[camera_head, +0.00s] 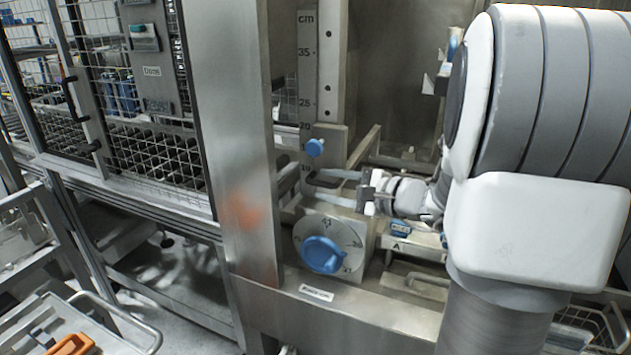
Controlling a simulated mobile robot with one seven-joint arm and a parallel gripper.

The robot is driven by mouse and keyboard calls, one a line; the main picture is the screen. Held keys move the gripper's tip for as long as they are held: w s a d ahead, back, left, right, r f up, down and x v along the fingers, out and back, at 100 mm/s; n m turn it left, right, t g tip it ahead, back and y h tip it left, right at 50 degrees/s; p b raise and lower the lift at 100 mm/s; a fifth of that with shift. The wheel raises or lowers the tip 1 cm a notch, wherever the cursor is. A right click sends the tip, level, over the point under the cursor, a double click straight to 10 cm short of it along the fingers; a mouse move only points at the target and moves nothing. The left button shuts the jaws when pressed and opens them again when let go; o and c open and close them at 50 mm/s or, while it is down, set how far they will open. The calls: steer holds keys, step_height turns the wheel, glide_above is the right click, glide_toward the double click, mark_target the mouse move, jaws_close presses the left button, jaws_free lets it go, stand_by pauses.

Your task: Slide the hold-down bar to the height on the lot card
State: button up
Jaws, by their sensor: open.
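An upright scale (306,68) marked in cm, with 35, 25 and 20 readable, stands behind the steel post. A blue knob (315,147) sits on a grey block at its lower part, just below the 20. This looks like the hold-down bar's slide, but I cannot tell the bar's full shape. My gripper (316,184) reaches in from the right, below the blue knob. Its fingers point left and are apart, with a dark handle-like part near their tips. I cannot tell whether they touch it. I cannot make out a lot card.
A dial with a large blue knob (321,255) is just below my gripper, above a small label (316,293). The wide steel post (232,140) stands close on the left. A mesh guard (150,120) is further left. A tray with an orange object (72,345) is lower left.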

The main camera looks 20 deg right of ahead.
steer(key=shift+x, duration=1.05)
jaws_close()
steer(key=shift+s, duration=0.1)
steer(key=shift+a+r, duration=0.1)
stand_by(0.5)
